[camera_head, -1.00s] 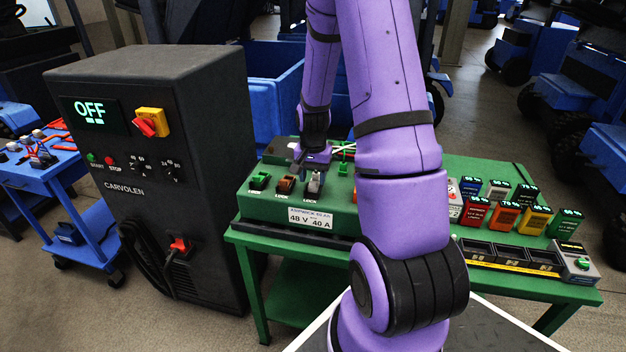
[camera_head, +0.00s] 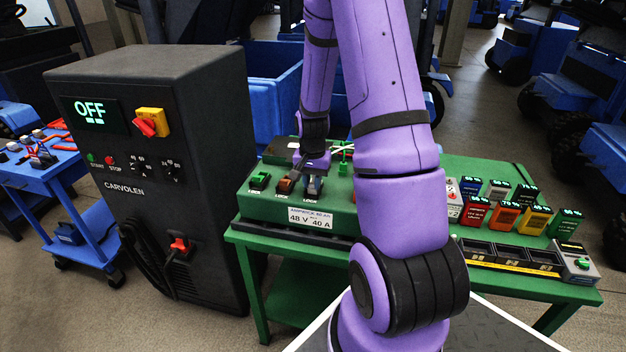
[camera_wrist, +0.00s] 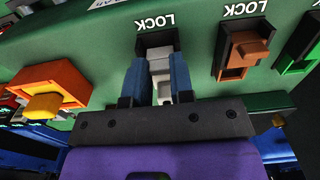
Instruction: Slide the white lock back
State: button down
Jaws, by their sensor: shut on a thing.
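The white lock (camera_wrist: 160,66) sits in its dark slot under a LOCK label on the green bench fixture (camera_head: 262,200), upside down in the wrist view. My gripper (camera_wrist: 159,75) is shut on it, with one blue finger on each side. In the head view my gripper (camera_head: 312,168) is down at the fixture's top. The white lock is mostly covered by it there, so its exact position in the slot is hard to tell.
A brown-orange lock (camera_wrist: 247,50) is close beside the white one, with a green lock (camera_head: 259,180) beyond. On the other side is an orange block with a yellow knob (camera_wrist: 45,103). A black cabinet showing OFF (camera_head: 150,180) stands left of the bench.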

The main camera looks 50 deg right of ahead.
aim_at(311, 196)
jog(key=shift+s+a, duration=0.2)
jog(key=shift+a, duration=0.15)
jog(key=c, duration=1)
grip_release()
jog(key=shift+o, duration=0.2)
notch_tip(311, 196, up, 11)
jog(key=shift+f, duration=0.1)
jog(key=shift+a, duration=0.1)
